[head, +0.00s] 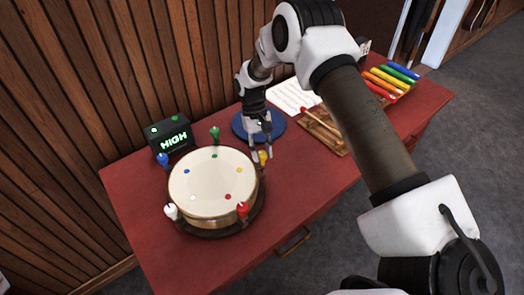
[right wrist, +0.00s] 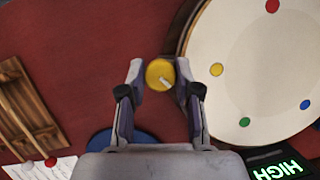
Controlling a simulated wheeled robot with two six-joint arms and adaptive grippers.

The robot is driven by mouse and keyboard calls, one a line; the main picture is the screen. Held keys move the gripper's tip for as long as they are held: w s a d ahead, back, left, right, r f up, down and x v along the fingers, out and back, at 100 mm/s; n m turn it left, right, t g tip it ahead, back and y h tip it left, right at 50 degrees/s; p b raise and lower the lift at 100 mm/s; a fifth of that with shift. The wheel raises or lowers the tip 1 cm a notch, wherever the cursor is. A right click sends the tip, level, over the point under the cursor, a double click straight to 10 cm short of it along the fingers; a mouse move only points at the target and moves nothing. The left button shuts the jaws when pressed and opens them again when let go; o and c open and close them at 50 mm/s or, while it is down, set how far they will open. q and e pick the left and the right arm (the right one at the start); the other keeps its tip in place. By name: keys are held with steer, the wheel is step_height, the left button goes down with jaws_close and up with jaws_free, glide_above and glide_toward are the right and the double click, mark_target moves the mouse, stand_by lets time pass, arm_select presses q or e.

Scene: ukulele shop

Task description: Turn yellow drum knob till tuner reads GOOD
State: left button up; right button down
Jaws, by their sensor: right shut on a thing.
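The round drum (head: 212,180) with a cream head stands on the red table, with coloured knobs around its rim and matching dots on its head. The yellow knob (head: 263,158) is at its right side; in the wrist view the knob (right wrist: 158,72) carries a pale pointer slanting to the lower right. My right gripper (head: 264,148) is shut on the yellow knob from above, one finger on each side. The tuner (head: 172,140) behind the drum reads HIGH in green. My left gripper is not in view.
Green (head: 214,133), blue (head: 163,160), white (head: 171,211) and red (head: 243,209) knobs ring the drum. A blue disc (head: 240,128), white sheet (head: 290,95), wooden rack (head: 330,137) with a red-tipped mallet and several coloured tubes (head: 398,73) lie to the right.

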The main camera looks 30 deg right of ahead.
steer(key=shift+f, duration=0.15)
steer(key=c, duration=1)
jaws_free()
steer(key=shift+o, duration=0.9)
steer(key=shift+w, duration=0.1)
steer(key=v, duration=1.2)
steer(key=shift+f, duration=0.15)
